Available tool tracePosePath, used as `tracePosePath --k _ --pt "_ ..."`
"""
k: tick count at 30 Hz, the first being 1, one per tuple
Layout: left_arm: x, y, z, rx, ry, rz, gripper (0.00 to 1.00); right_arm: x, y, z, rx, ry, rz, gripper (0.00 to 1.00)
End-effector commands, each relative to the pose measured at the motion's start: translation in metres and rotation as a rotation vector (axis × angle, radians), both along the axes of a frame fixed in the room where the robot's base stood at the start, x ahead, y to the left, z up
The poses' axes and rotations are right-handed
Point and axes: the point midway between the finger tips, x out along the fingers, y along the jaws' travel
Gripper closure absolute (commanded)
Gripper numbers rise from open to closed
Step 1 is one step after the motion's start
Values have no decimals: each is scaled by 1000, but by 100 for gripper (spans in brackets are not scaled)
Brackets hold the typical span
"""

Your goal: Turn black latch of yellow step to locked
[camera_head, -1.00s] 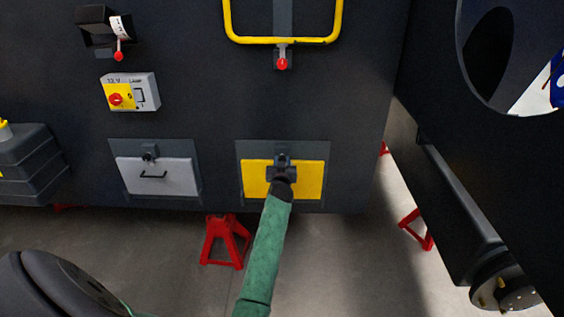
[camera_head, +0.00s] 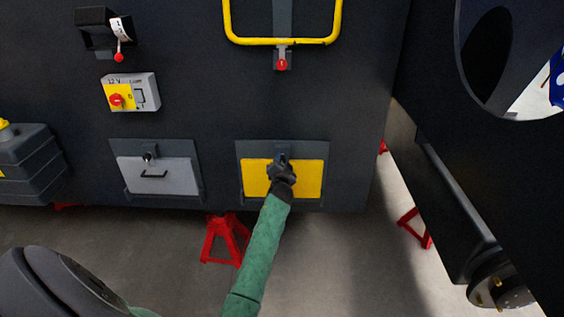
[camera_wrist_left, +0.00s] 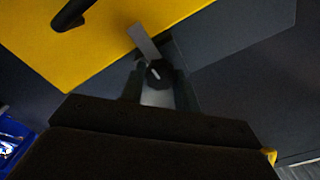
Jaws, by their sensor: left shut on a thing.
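The yellow step (camera_head: 311,178) is a flat yellow panel in a dark grey frame, low on the dark chassis wall. Its black latch (camera_wrist_left: 157,73) is at the top middle of the panel, and my left gripper (camera_head: 283,163) covers most of it in the head view. In the left wrist view my left gripper (camera_wrist_left: 158,90) is shut on the latch, with a finger on each side of its dark round knob. A grey metal strip lies next to the knob, at the panel's edge. The step's black handle (camera_wrist_left: 73,14) shows at the upper left there. My right gripper is not in view.
A grey step (camera_head: 178,178) with a black handle is to the left. Above are a yellow and grey switch box (camera_head: 131,93) and a yellow rail (camera_head: 283,40). A red stand (camera_head: 225,240) is below. A dark panel (camera_head: 470,150) stands at right.

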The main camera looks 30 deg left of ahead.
Motion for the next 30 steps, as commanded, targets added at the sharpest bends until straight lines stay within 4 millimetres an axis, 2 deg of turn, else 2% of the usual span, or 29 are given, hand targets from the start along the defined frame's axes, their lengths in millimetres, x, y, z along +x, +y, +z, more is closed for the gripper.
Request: tracePosePath --k 19,20,22,30 --pt "0 -1 -2 39 26 -1 91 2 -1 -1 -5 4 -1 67" --pt "0 -1 -2 39 26 -1 63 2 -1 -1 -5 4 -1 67" --pt "0 -1 -1 39 26 -1 49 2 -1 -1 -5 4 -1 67" --pt "0 -1 -1 39 25 -1 47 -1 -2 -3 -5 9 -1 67"
